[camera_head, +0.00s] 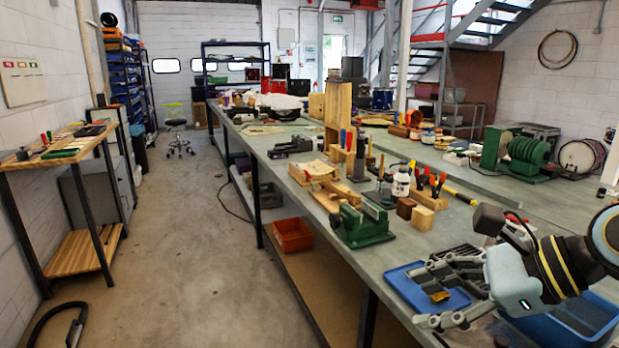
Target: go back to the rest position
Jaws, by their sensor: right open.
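My right gripper (428,298) is at the lower right, low over the near end of the long grey bench (437,238). Its grey fingers are spread apart, with nothing seen between them. Behind and below it is a blue tray (399,281) with a small yellow-brown piece (440,296) in it. The picture does not show clearly how high the fingers are above the tray. My left gripper is not in view.
A blue bin (597,325) is partly hidden under my right arm. A green vise (362,228), wooden blocks (430,200) and a white bottle (401,182) stand farther along the bench. A green machine (525,158) is at right. Open floor (200,240) lies left.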

